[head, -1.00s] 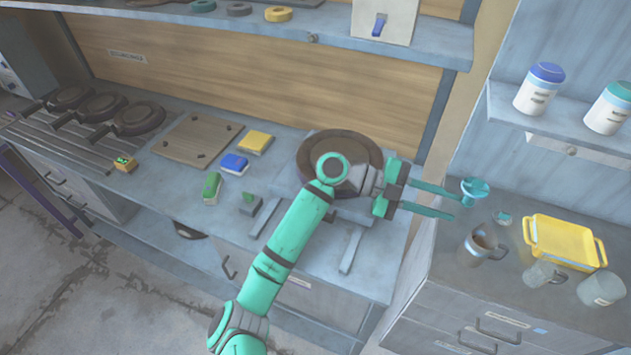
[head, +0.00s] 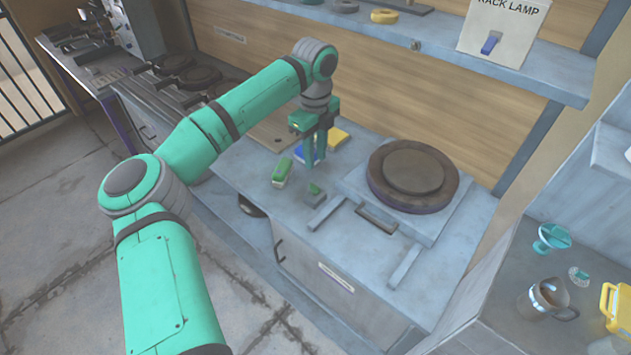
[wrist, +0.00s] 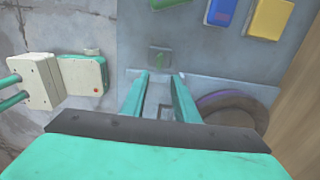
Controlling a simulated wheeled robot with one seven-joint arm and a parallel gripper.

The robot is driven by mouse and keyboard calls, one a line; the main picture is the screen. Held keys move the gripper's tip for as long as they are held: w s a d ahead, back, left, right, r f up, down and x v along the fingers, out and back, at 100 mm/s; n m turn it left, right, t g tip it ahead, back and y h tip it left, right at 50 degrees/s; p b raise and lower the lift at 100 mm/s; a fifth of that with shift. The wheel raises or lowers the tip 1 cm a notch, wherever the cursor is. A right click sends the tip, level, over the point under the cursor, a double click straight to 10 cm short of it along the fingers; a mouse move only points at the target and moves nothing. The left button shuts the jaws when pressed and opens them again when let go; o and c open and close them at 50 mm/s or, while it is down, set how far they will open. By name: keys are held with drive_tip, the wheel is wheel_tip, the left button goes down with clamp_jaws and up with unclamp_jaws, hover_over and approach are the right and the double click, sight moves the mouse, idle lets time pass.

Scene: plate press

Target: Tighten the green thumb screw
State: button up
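The green thumb screw (head: 315,189) sits on a small grey block at the front of the plate press, left of its round plate. In the wrist view the screw (wrist: 158,60) shows just beyond my fingertips, roughly centred between them. My gripper (head: 314,160) points down above the bench near the screw, with its fingers apart and nothing between them. The open fingers also show in the wrist view (wrist: 157,80). I cannot tell the exact height of the fingertips above the screw. The press's dark round plate (head: 413,175) lies on its grey base.
A green block (head: 282,172), a blue block (head: 309,153) and a yellow block (head: 338,138) lie close behind and left of the screw. A handle bar (head: 376,220) is at the press front.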

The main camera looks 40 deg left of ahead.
sight(315, 185)
wheel_tip(315, 185, down, 11)
drive_tip(key=shift+a+r, duration=0.1)
drive_tip(key=shift+r, duration=0.1)
idle(0.3)
drive_tip(key=shift+c, duration=0.6)
clamp_jaws()
